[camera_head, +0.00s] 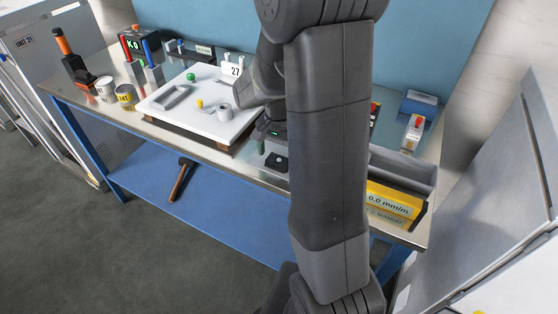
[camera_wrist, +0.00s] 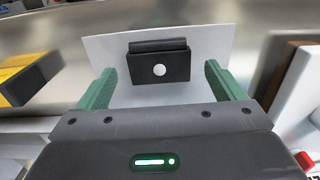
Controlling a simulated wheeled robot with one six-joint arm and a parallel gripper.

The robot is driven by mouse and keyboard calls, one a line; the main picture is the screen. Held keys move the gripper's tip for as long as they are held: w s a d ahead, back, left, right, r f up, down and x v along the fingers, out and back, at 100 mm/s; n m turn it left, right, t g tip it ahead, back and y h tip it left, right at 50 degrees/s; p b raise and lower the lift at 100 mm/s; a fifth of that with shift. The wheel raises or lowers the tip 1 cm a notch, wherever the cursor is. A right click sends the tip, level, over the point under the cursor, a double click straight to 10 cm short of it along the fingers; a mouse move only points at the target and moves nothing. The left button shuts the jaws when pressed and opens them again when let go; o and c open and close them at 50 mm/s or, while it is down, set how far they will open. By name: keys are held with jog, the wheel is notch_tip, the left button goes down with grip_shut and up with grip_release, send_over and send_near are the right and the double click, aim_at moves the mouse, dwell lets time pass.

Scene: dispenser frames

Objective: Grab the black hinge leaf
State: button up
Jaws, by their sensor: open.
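The black hinge leaf (camera_wrist: 159,68) shows in the wrist view as a dark block with a ridge along its far edge and a pale round spot on its face. It lies on a light plate (camera_wrist: 215,45), just beyond and between my fingertips. My gripper (camera_wrist: 160,72) is open, with one green finger on either side of the leaf and nothing held. In the head view the leaf (camera_head: 276,162) lies on the bench beside the white board. One green finger (camera_head: 261,146) shows near it; my arm hides the other.
A grey tray (camera_head: 402,166) and a yellow box marked 0.0 mm/m (camera_head: 390,199) are on the right. A hammer (camera_head: 182,179) lies on the blue lower shelf.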

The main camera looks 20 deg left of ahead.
jog(key=shift+f, duration=0.6)
